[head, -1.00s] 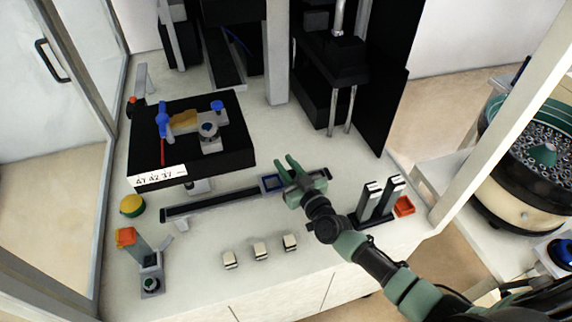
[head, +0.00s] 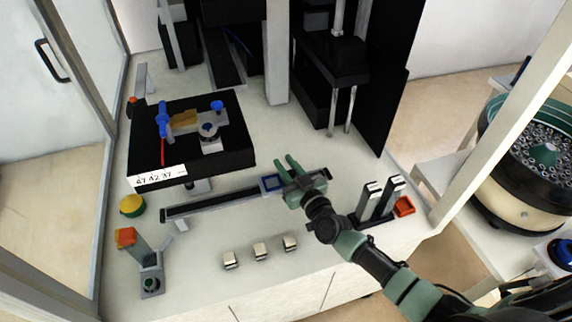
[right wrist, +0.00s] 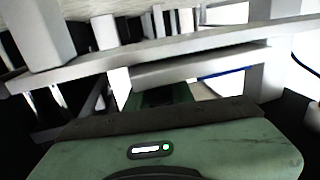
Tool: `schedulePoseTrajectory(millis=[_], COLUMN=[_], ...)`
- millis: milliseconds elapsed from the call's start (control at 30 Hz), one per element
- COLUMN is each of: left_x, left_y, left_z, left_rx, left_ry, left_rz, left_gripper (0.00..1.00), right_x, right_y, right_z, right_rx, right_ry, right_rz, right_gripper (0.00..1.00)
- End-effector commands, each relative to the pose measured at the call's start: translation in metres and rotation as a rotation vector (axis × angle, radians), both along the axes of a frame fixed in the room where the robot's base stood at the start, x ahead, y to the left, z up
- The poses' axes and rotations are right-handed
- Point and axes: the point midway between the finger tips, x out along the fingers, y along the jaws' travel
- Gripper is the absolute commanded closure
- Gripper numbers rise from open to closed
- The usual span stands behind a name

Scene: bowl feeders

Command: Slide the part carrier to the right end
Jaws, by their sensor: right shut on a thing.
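The part carrier (head: 270,184), with a blue square frame, sits on the dark rail (head: 215,203) toward the rail's right end. My right gripper (head: 287,164) is at the carrier's right side, over the rail, and is shut on it. The gripper's body hides the carrier's right part and the place of contact. In the right wrist view my green gripper body fills the bottom, with pale bars and a blue strip (right wrist: 215,74) beyond it. My left gripper is not in view.
Small pale blocks (head: 260,251) lie in front of the rail. A black fixture box (head: 225,135) stands behind its left part. A yellow button (head: 132,206) is at the left.

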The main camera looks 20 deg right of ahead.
Motion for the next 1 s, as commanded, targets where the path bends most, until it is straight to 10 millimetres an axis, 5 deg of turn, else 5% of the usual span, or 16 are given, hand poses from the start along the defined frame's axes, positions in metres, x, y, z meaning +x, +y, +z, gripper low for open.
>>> schedulePoseTrajectory(millis=[233, 600, 900, 933, 1000], left_x=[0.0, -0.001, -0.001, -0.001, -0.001], left_y=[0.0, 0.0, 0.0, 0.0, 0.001], left_z=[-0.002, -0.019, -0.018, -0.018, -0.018], left_rx=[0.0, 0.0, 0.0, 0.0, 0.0], left_ry=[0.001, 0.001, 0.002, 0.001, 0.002], left_rz=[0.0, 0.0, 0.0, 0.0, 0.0], left_gripper=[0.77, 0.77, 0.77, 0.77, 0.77], right_x=[0.0, 0.002, 0.003, 0.003, 0.002], right_y=[-0.004, -0.064, -0.068, -0.068, -0.068], right_z=[-0.001, -0.002, 0.0, 0.0, 0.0], right_rx=[-0.003, -0.003, -0.001, -0.001, -0.001], right_ry=[-0.001, -0.001, 0.0, 0.0, 0.0], right_rz=[-0.001, -0.001, -0.003, -0.004, -0.003], right_gripper=[1.0, 1.0, 1.0, 0.71, 0.55])
